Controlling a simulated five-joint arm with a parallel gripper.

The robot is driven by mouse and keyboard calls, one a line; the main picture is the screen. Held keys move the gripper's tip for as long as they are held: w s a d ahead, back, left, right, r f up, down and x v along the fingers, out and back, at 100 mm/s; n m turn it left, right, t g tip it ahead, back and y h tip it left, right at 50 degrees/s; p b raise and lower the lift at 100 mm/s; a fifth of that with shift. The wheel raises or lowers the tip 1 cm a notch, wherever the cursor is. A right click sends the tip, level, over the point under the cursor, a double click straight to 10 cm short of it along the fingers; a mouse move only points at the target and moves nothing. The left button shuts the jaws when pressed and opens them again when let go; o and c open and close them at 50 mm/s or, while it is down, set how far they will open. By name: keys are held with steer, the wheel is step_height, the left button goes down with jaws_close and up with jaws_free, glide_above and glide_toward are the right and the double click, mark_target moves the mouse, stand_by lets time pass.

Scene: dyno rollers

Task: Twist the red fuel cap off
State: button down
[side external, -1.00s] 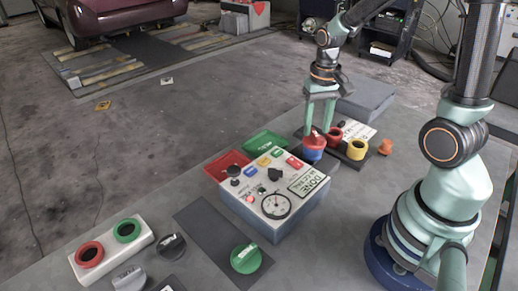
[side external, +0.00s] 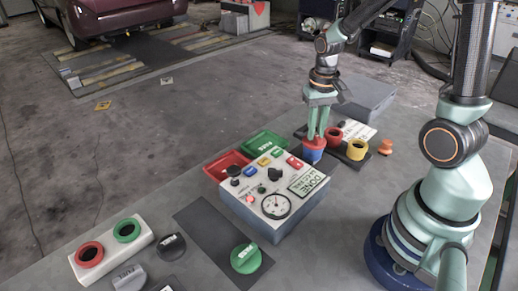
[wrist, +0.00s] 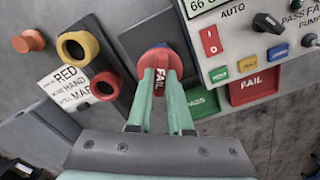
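The red fuel cap (side external: 313,143) sits on a blue neck (side external: 313,155) at the near left end of a dark plate. My gripper (side external: 317,136) points down onto the cap. In the wrist view my gripper (wrist: 161,85) has one finger on each side of the ridge, close against it. The fingers look shut on it. The fingers hide part of the cap in the side view.
A control box (side external: 275,195) stands next to the cap, with a red tray (side external: 226,166) and a green tray (side external: 264,143) behind it. Red (side external: 334,136) and yellow (side external: 357,149) rings stand close on the other side. A green cap (side external: 246,258) lies in front.

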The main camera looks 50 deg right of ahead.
mark_target(316, 133)
steer(key=n, duration=0.5)
steer(key=shift+n, duration=0.3)
steer(key=n, duration=0.6)
steer(key=shift+f, duration=0.1)
steer(key=shift+r, duration=0.8)
steer(key=shift+r, duration=0.3)
steer(key=shift+r, duration=0.35)
steer(key=shift+r, duration=0.35)
steer(key=shift+r, duration=0.35)
steer(key=shift+r, duration=0.35)
steer(key=shift+r, duration=0.3)
